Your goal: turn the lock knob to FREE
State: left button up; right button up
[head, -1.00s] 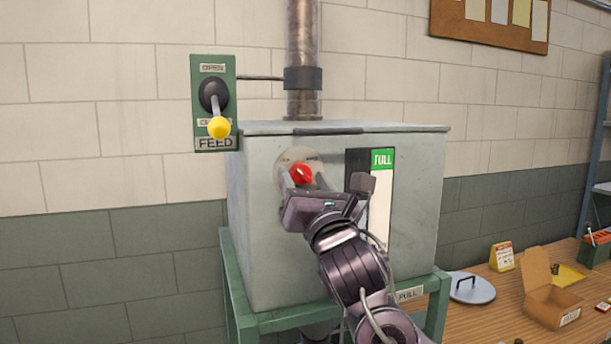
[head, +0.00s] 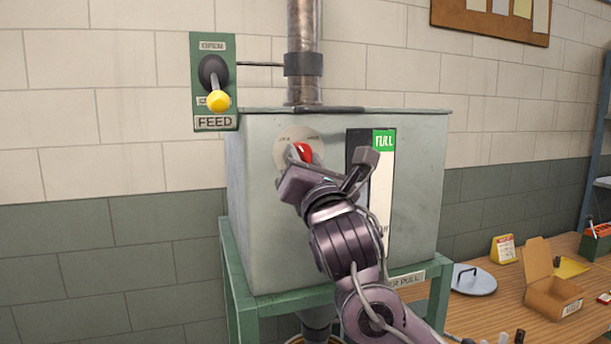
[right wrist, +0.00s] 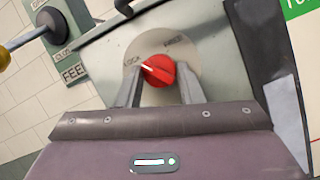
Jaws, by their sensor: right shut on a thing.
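The red lock knob (head: 304,151) sits on a pale round dial plate (head: 287,150) on the front of the grey box. In the right wrist view the knob (right wrist: 158,70) has a white pointer line, which lies toward the LOCK label at its left. The FREE label is at the plate's upper right. My right gripper (right wrist: 159,82) is shut on the knob, one finger on each side. In the head view my right gripper (head: 305,161) hides the lower part of the knob. My left gripper is not in view.
The FEED lever (head: 217,100) with its yellow end is at the box's upper left. A gauge with a green FULL label (head: 384,142) is right of the knob. The box stands on a green frame (head: 238,290). A bench with a lid (head: 473,282) and carton (head: 553,298) is at right.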

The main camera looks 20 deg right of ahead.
jog(key=m+g+h+b, duration=0.1)
jog(key=m+b, duration=0.3)
jog(key=m+g+h+b, duration=0.1)
jog(key=m+h+b, duration=0.1)
jog(key=m+b, duration=0.2)
jog(key=m+g+h+b, duration=0.1)
jog(key=m+h+b, duration=0.1)
jog(key=m+b, duration=0.3)
jog(key=shift+a, duration=0.4)
jog(key=shift+r+m+g+h+b, duration=0.2)
jog(key=shift+m+g+h+b, duration=0.25)
jog(key=shift+m, duration=0.65)
jog(key=m, duration=0.2)
jog(key=m+g, duration=0.1)
jog(key=m, duration=0.1)
jog(key=shift+r+g+y+b, duration=0.2)
jog(key=shift+g+y+b, duration=0.05)
jog(key=shift+b, duration=0.1)
jog(key=shift+m, duration=0.3)
jog(key=o, duration=1)
jog(key=shift+c, duration=0.2)
